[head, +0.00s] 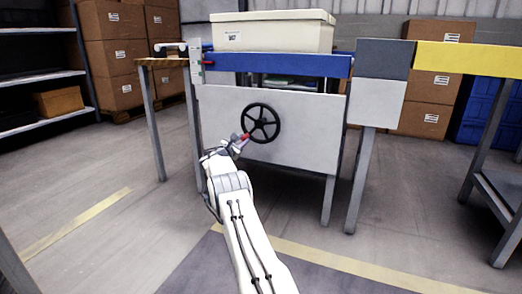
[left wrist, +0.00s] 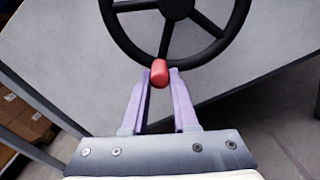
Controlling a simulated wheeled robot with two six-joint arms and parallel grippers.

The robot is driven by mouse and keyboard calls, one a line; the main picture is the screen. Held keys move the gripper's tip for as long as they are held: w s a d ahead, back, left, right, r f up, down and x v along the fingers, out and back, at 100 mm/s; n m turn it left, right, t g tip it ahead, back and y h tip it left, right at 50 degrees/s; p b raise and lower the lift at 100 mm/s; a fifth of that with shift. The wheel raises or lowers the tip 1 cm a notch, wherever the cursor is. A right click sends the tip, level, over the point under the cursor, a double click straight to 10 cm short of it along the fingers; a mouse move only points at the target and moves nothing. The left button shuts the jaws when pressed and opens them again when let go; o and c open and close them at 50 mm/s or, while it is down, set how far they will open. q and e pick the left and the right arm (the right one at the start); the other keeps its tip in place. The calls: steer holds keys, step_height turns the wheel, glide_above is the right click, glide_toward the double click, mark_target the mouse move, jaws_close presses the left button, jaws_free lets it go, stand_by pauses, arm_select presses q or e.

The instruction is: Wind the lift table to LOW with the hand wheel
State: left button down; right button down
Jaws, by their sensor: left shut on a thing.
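The black hand wheel (head: 261,123) is mounted on the grey front panel (head: 300,140) of the lift table. Its hub (left wrist: 176,8) and lower rim show in the left wrist view. A red crank knob (left wrist: 160,73) stands out at the wheel's rim, at its lower left in the head view. My left gripper (left wrist: 160,78) is shut on the knob, one finger on each side. The lift table's blue top (head: 280,63) carries a white bin (head: 285,38).
A wooden-topped bench (head: 160,63) adjoins at the left. A grey block (head: 384,58) and yellow-edged table (head: 470,59) stand at the right. Shelves (head: 40,75) and stacked cartons (head: 115,50) are behind. The floor in front is clear.

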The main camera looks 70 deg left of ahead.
arm_select(q)
steer(key=shift+s+a+r+m+b, duration=0.25)
steer(key=shift+r+m+b, duration=0.15)
steer(key=shift+m, duration=0.2)
steer(key=shift+r, duration=0.1)
steer(key=c, duration=0.7)
jaws_free()
steer(key=shift+w, duration=0.1)
steer(key=shift+s+d, duration=0.1)
steer(key=shift+s, duration=0.1)
steer(key=shift+p+v, duration=2.4)
steer(key=shift+v, duration=2.65)
